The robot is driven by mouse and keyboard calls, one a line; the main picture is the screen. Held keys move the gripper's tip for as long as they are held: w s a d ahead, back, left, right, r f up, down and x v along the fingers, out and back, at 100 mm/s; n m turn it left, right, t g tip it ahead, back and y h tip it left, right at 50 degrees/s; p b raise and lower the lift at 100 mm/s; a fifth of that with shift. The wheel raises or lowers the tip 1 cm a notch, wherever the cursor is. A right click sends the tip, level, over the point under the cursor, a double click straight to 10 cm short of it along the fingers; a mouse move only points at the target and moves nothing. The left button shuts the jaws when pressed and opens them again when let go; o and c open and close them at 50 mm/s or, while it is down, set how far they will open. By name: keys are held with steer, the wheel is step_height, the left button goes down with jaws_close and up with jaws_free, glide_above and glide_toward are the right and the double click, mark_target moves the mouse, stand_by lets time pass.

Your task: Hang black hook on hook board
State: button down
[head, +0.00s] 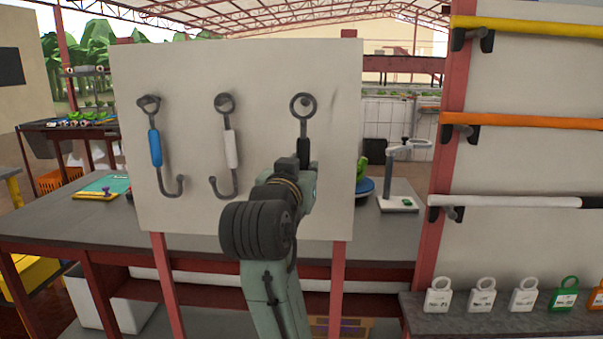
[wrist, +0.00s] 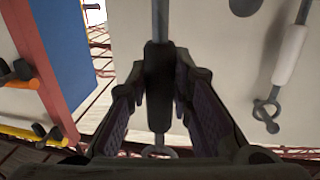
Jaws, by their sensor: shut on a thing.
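The black hook has a black grip (wrist: 158,85) and a grey metal ring (head: 303,105). My gripper (head: 303,163) is shut on the black grip, seen between both fingers (wrist: 159,97) in the wrist view. The hook is upright in front of the right part of the pale hook board (head: 260,75), ring at the top. A peg tip shows inside the ring in the head view; I cannot tell whether the ring is around the peg or in front of it. My gripper and arm hide the lower part of the hook in the head view.
A blue-gripped hook (head: 155,148) and a white-gripped hook (head: 231,150) hang on the board to the left. A grey workbench (head: 60,232) is behind the board. A rack with yellow (head: 535,27) and orange (head: 535,121) bars stands at right, above several padlocks (head: 481,295).

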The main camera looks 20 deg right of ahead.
steer(key=shift+a+x, duration=0.2)
steer(key=shift+x, duration=1.7)
steer(key=a+x, duration=0.1)
steer(key=x, duration=0.6)
steer(key=shift+w, duration=0.25)
stand_by(3.8)
steer(key=shift+w+f, duration=0.1)
steer(key=shift+f, duration=0.2)
stand_by(0.9)
